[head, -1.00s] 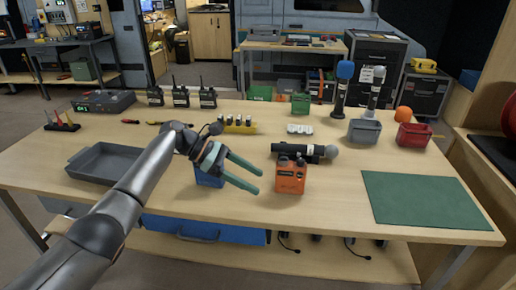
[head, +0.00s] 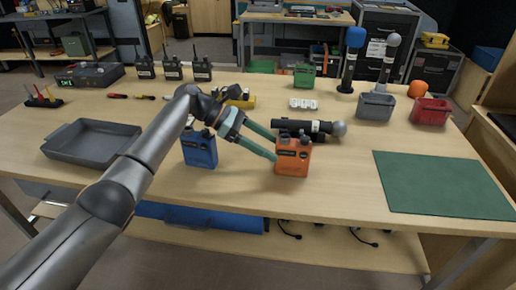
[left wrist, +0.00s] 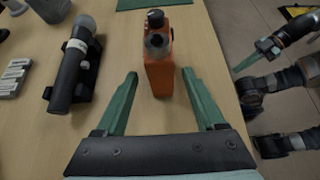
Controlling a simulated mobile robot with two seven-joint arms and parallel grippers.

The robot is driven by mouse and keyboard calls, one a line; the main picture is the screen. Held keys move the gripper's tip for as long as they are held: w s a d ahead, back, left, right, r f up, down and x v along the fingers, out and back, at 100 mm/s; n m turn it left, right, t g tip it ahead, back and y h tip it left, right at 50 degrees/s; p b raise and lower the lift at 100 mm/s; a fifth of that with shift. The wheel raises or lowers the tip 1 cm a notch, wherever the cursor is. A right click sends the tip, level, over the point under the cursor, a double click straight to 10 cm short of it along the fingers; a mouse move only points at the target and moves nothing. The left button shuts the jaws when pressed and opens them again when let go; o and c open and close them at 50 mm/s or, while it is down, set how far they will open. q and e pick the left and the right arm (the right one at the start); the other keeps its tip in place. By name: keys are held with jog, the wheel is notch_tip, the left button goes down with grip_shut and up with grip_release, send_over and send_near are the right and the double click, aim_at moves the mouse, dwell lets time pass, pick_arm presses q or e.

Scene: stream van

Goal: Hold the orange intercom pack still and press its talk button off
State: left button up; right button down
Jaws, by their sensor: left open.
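The orange intercom pack (head: 292,158) stands upright near the front middle of the table, with dark knobs on its top. My left gripper (head: 275,148) is open just left of it, its teal fingers pointing at the pack. In the left wrist view the pack (left wrist: 160,72) lies ahead, between the lines of the two open fingers (left wrist: 164,82). I cannot tell whether a finger touches it. The talk button cannot be made out. My right gripper (left wrist: 254,58) shows at the right of the left wrist view, away from the pack; its jaw opening is unclear.
A blue pack (head: 199,150) stands left of the orange one, below my left wrist. A black microphone (head: 310,129) lies close behind the orange pack. A green mat (head: 440,182) lies to the right, with bare table between. A grey tray (head: 92,144) is at left.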

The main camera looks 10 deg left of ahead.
aim_at(287, 155)
pick_arm(q)
jog(key=shift+d+f+b, duration=0.5)
jog(key=shift+b, duration=0.25)
jog(key=shift+d+r, duration=0.15)
jog(key=shift+d, duration=0.1)
jog(key=shift+p+x, duration=0.75)
jog(key=shift+x, duration=0.1)
jog(key=shift+p+x, duration=0.3)
jog(key=shift+x, duration=0.75)
pick_arm(e)
jog(key=shift+s+f, duration=0.2)
jog(key=shift+f, duration=0.05)
pick_arm(q)
jog(key=shift+w, duration=0.1)
grip_shut()
